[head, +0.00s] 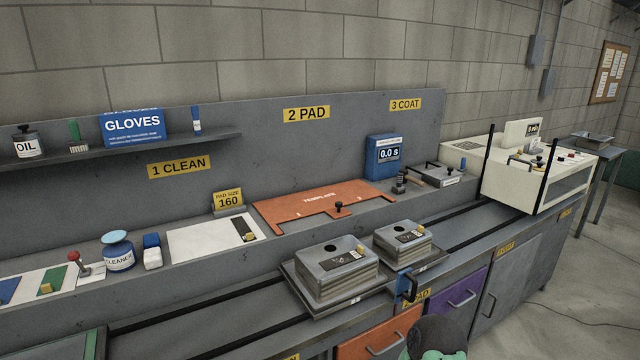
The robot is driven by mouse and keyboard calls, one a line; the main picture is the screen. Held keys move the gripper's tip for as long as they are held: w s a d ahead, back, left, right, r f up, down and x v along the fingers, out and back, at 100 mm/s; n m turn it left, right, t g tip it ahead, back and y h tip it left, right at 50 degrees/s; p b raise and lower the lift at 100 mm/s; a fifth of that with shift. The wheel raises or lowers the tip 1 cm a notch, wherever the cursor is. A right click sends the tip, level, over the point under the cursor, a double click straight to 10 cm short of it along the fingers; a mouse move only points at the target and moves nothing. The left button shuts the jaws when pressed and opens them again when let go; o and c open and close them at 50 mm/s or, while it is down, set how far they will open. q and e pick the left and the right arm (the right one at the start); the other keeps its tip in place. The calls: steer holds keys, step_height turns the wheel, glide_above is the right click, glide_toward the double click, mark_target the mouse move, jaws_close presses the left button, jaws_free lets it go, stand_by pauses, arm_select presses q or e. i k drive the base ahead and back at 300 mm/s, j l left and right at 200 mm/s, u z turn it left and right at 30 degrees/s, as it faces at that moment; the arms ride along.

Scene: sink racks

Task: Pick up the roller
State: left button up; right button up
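I cannot pick out the roller with certainty. A small dark piece with a brown handle (411,179) lies on the ledge in front of the blue timer box, left of a grey tray, and may be the roller. A metal tray (445,174) with black bars and a small yellow tag sits beside it, under the 3 COAT sign. A dark rounded part of mine with green patches shows at the bottom edge, well below and apart from these. No gripper fingers show.
Two grey metal blocks (337,270) (403,240) stand on plates on the rails in front. An orange template (322,206) and a blue timer box (383,156) are on the ledge behind. A cream machine (538,178) with black posts stands at the right.

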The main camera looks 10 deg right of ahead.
mark_target(398, 189)
steer(key=i+l+u, duration=0.15)
steer(key=l+u, duration=0.35)
steer(key=l, duration=0.3)
steer(key=l+u, duration=0.5)
steer(key=l, duration=0.3)
